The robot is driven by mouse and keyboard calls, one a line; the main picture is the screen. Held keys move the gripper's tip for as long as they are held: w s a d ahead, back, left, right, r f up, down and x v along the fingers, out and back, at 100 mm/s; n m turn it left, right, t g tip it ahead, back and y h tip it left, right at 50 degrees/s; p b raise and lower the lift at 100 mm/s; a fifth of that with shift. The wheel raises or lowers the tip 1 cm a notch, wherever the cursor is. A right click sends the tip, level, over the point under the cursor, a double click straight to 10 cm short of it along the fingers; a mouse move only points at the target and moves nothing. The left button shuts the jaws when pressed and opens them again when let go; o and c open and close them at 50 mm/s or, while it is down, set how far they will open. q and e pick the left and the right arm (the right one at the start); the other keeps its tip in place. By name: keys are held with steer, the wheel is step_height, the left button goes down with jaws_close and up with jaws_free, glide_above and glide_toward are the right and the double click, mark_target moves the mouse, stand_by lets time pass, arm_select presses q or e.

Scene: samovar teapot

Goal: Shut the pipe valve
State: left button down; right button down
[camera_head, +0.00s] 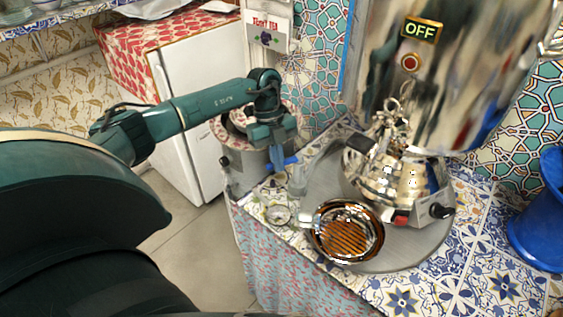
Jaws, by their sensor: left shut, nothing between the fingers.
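My left gripper (278,166) reaches in from the left and points down over the counter's left end. It is shut and empty. A small blue piece (291,161), which looks like the pipe valve's handle, is right beside the fingertips. I cannot tell whether they touch. A pale, clear upright part (298,182) stands just below it. The gripper and the small scale hide how the handle is turned. My right gripper is not in view.
A small gauge (279,214) is at the counter's left edge. A blue container (540,215) stands far right.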

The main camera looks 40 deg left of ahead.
arm_select(q)
steer(key=shift+w+a, duration=0.15)
steer(key=shift+a, duration=0.2)
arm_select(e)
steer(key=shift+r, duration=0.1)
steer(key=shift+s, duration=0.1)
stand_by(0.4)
arm_select(q)
steer(key=shift+w, duration=0.1)
